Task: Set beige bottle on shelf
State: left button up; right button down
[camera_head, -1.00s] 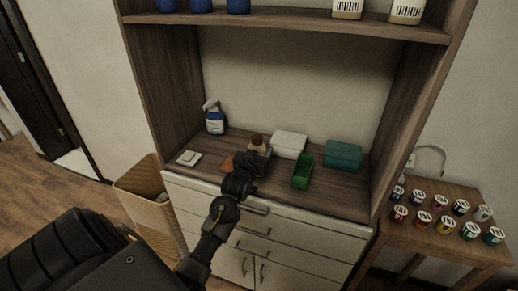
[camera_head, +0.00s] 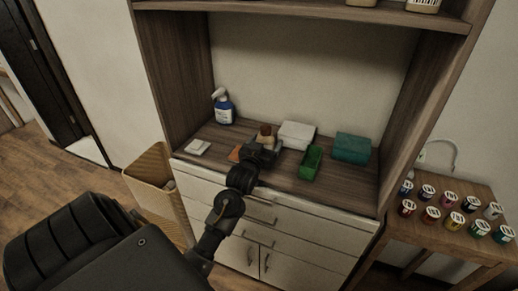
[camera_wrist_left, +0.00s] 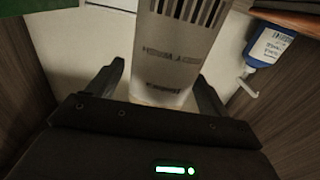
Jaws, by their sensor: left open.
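The beige bottle, with a brown cap (camera_head: 266,130), stands on the cabinet counter (camera_head: 335,192), partly hidden behind my left gripper. In the left wrist view its pale body (camera_wrist_left: 178,45), with a barcode and dark print, lies between the two fingers. My left gripper (camera_head: 264,150) is open around the bottle; its fingers also show in the left wrist view (camera_wrist_left: 160,85), one on each side with gaps. The upper shelf (camera_head: 300,8) crosses the top of the head view, with the lower part of a beige bottle (camera_head: 424,5) at its right. My right gripper is out of view.
A blue pump bottle (camera_head: 224,108), white soap (camera_head: 197,147), a folded white towel (camera_head: 297,135), a green tray (camera_head: 311,163) and a teal towel (camera_head: 352,147) are on the counter. A side table (camera_head: 430,240) holds several small jars. A bin (camera_head: 150,185) stands left.

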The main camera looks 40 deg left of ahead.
pick_arm(q)
jog(key=b+v, duration=0.1)
jog(key=v, duration=0.9)
jog(key=shift+s+b, duration=0.15)
jog(key=shift+b, duration=0.15)
jog(key=shift+d, duration=0.1)
